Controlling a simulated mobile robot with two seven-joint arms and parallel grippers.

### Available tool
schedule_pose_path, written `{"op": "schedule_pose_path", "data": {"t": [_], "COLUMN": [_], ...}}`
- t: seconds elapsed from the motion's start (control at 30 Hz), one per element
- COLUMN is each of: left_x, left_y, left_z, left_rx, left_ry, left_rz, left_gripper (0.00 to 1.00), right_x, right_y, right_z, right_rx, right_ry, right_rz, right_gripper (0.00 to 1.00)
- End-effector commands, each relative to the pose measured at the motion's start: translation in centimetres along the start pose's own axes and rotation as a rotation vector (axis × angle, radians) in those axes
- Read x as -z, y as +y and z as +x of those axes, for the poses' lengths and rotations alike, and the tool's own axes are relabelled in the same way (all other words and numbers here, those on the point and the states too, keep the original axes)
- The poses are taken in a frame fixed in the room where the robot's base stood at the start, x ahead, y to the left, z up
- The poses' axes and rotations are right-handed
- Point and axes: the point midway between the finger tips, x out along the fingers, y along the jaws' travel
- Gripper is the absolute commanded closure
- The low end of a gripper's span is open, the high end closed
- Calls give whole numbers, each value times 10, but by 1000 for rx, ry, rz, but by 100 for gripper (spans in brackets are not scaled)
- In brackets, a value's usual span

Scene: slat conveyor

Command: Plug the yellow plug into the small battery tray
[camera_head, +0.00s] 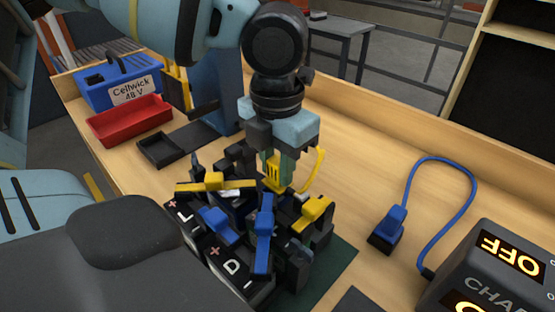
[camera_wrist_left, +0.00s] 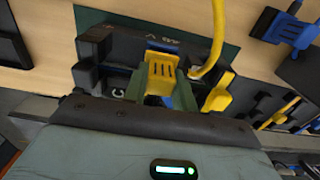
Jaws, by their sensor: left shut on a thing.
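My left gripper (camera_head: 280,172) is shut on the yellow plug (camera_head: 271,176), above the back of the black battery group (camera_head: 232,262). The yellow cable loops off to its right. In the left wrist view the yellow plug (camera_wrist_left: 161,76) sits between the green fingertips, its ribbed back showing. A black tray part (camera_wrist_left: 95,48) lies just beyond it. I cannot tell whether the plug touches the tray or a socket; the plug's front end is hidden. Which tray is the small one is unclear. My right gripper is not in view.
Several blue and yellow connectors (camera_head: 263,232) crowd the batteries in front of the gripper. A blue plug (camera_head: 388,230) on a cable stands at right, beside the charger (camera_head: 492,275) marked OFF. A red bin (camera_head: 130,120) and blue case (camera_head: 118,82) stand at back left.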

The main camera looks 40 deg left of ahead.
Motion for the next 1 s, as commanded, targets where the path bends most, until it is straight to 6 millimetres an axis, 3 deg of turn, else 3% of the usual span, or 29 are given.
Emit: {"op": "schedule_pose_path", "data": {"t": [0.63,0.67,0.7,0.83,1.0], "left_x": [0,0,0,0,0], "left_y": [0,0,0,0,0], "left_z": [14,14,13,13,13], "left_rx": [0,0,0,0,0], "left_ry": [1,0,0,0,0], "left_rz": [0,0,0,0,0], "left_gripper": [96,69,64,48,48], "right_x": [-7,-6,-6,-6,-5], "right_y": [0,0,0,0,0], "right_z": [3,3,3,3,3], "right_rx": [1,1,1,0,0], "right_ry": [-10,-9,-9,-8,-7], "right_rz": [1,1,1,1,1], "right_gripper": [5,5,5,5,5]}}
